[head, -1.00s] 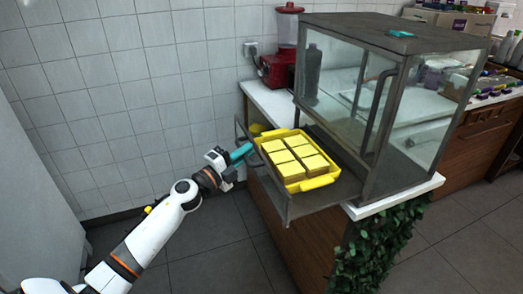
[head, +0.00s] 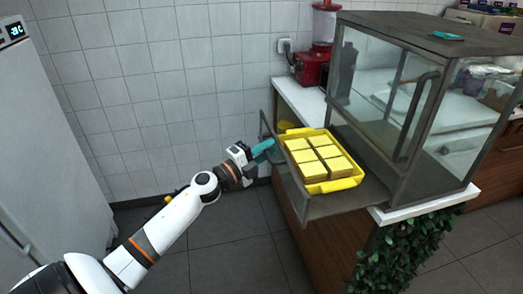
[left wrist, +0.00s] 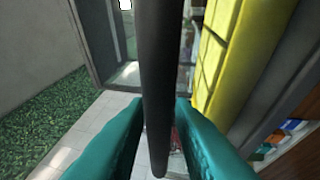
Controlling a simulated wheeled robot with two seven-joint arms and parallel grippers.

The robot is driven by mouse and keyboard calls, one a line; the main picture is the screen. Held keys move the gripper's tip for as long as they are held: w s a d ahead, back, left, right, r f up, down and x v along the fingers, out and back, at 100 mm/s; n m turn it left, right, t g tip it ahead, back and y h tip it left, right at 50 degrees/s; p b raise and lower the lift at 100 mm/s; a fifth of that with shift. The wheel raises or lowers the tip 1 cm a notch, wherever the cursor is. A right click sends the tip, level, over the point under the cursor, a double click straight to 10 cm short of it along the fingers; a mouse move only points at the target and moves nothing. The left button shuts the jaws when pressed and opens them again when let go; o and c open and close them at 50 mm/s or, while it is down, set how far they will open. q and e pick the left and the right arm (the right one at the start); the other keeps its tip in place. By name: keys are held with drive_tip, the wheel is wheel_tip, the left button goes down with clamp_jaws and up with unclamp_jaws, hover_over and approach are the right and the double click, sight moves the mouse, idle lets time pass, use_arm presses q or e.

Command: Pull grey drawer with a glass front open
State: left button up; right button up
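The grey drawer (head: 322,208) is a shelf sticking out to the left of the grey glass-sided display case (head: 395,75). A yellow tray (head: 340,184) holding several yellow squares sits on it. My left gripper (head: 268,146) is at the drawer's outer left side, with its teal fingers pointing toward it. In the left wrist view, a dark handle bar (left wrist: 160,60) runs between the teal fingers, whose tips sit close against both sides of it. My right gripper is not in view.
A white refrigerator-like cabinet (head: 45,140) stands at the left. A red blender (head: 315,65) stands on the counter behind the case. Green foliage (head: 400,250) hangs at the counter's front corner. The tiled floor (head: 235,240) between cabinet and counter is clear.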

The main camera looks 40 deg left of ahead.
use_arm(q)
drive_tip(key=b+v, duration=0.2)
drive_tip(key=v, duration=1)
drive_tip(key=s+a+f+n+g+y+p, duration=0.1)
drive_tip(key=a+f+n+g+y, duration=0.3)
drive_tip(key=f, duration=0.6)
drive_tip(key=f+n+t+y, duration=0.15)
drive_tip(key=f+n, duration=0.35)
drive_tip(key=f, duration=0.6)
drive_tip(key=s+d+f+n+g+y, duration=0.1)
drive_tip(key=s+f+n+g, duration=0.15)
drive_tip(key=f, duration=0.35)
drive_tip(key=s+d+f+n+g+p, duration=0.1)
drive_tip(key=s+f, duration=0.2)
drive_tip(key=f, duration=0.2)
drive_tip(key=s+d+f+n+g+y, duration=0.1)
drive_tip(key=s+f+g, duration=0.1)
drive_tip(key=f, duration=0.4)
drive_tip(key=s+d+f+n+g, duration=0.1)
drive_tip(key=s+d+f+g, duration=0.2)
drive_tip(key=s+d+f, duration=0.3)
drive_tip(key=s+d+f+n+g+h+p, duration=0.1)
drive_tip(key=s+d+f+g, duration=0.3)
drive_tip(key=s, duration=0.9)
drive_tip(key=s+d+f+n+g+h, duration=0.1)
drive_tip(key=s+d+f+n+g, duration=0.1)
drive_tip(key=s+d+f, duration=0.7)
drive_tip(key=shift+s+f+g+p, duration=0.35)
drive_tip(key=shift+s+f+g, duration=0.25)
drive_tip(key=shift+s+g, duration=0.1)
